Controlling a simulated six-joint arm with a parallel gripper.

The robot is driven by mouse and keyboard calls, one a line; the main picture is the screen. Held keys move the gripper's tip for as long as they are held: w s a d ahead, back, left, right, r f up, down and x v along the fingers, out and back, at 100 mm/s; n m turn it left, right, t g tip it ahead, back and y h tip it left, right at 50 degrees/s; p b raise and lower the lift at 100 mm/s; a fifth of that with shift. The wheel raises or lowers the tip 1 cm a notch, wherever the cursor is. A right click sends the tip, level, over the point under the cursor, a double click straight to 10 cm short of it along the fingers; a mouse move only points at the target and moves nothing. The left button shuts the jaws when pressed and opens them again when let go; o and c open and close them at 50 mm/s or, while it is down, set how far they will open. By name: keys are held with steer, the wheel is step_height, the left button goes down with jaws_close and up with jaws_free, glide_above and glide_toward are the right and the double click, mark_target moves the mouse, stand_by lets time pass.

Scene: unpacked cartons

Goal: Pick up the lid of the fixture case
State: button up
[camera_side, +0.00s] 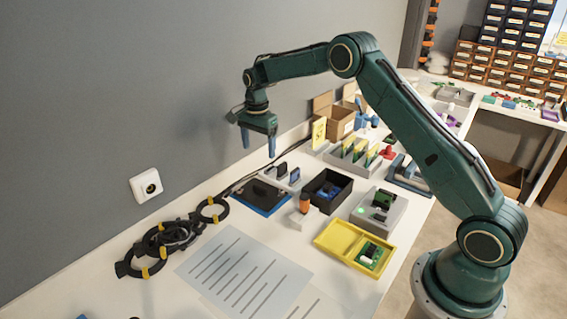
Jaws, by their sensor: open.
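My gripper (258,147) hangs open and empty, fingers pointing down, well above the back of the table near the wall. A grey case (386,222) sits on the table at right of centre, with a green light on it and a green and dark part (383,200) on top. It may be the fixture case; I cannot tell a separate lid on it. A blue-grey frame-like object (408,176) lies behind it, partly hidden by my arm. My gripper is apart from all of these, up and to the left.
A yellow tray (333,236) with a green circuit board (372,255), a black open box (341,183), an orange-topped piece (305,203) and a grey rack of boards (350,157) crowd the case. A cardboard box (340,124) stands behind. Coiled black cable (165,240) and paper (245,272) lie front left.

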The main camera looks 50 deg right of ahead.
steer(key=shift+w+d+f, duration=0.1)
steer(key=shift+w+f, duration=0.05)
steer(key=shift+f, duration=0.25)
glide_above(260, 187)
steer(key=shift+d+f, duration=0.2)
steer(key=shift+f, duration=4.1)
steer(key=shift+a+f, duration=0.1)
steer(key=shift+f, duration=2.5)
steer(key=c, duration=1.1)
steer(key=shift+r, duration=0.15)
